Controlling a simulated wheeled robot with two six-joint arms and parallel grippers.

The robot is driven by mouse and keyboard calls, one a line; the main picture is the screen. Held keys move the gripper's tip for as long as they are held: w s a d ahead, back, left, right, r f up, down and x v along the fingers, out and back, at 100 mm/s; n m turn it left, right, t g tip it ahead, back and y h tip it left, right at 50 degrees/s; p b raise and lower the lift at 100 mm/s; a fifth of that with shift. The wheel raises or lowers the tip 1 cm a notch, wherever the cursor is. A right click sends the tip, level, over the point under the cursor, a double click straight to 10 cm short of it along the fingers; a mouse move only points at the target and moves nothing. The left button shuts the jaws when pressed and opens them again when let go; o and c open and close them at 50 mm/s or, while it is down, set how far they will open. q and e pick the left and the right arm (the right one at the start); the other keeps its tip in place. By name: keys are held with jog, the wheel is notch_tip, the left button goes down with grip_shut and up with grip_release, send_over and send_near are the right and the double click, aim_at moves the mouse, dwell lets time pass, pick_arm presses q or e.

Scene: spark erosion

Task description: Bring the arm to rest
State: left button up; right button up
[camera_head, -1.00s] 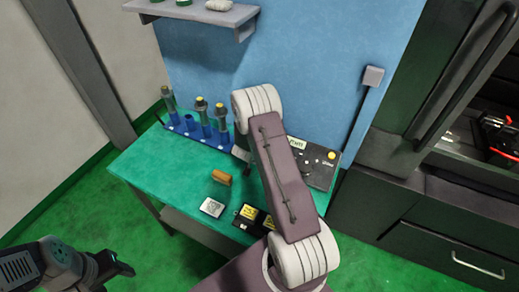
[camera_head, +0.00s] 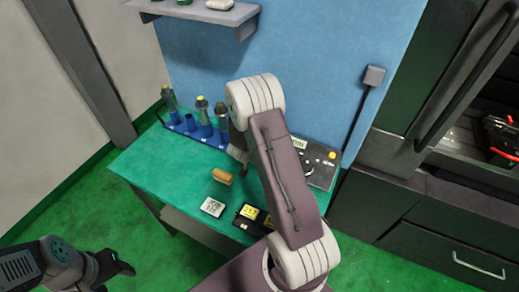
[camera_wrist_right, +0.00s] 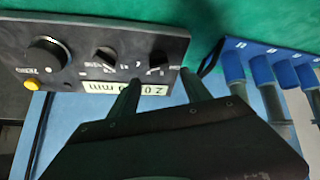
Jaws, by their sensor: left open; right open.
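My right arm (camera_head: 285,185) stretches up across the middle of the head view, over the green table (camera_head: 150,163). Its gripper is mostly hidden behind the forearm there. In the right wrist view the right gripper (camera_wrist_right: 160,92) has its two fingers apart with nothing between them. They overlap the lower edge of a black control box (camera_wrist_right: 95,55) with knobs and a display; I cannot tell if they touch it. My left gripper (camera_head: 122,268) is open and empty at the lower left, over the green floor, apart from the table.
A blue rack (camera_head: 192,132) with several tool holders stands at the table's back left. An orange-brown block (camera_head: 222,176), a white-faced gauge (camera_head: 212,207) and a black box with a yellow display (camera_head: 249,213) lie near the front. A grey shelf (camera_head: 205,14) is above.

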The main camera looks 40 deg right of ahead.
jog(key=v, duration=0.3)
jog(key=shift+s+a+r, duration=0.1)
dwell(0.3)
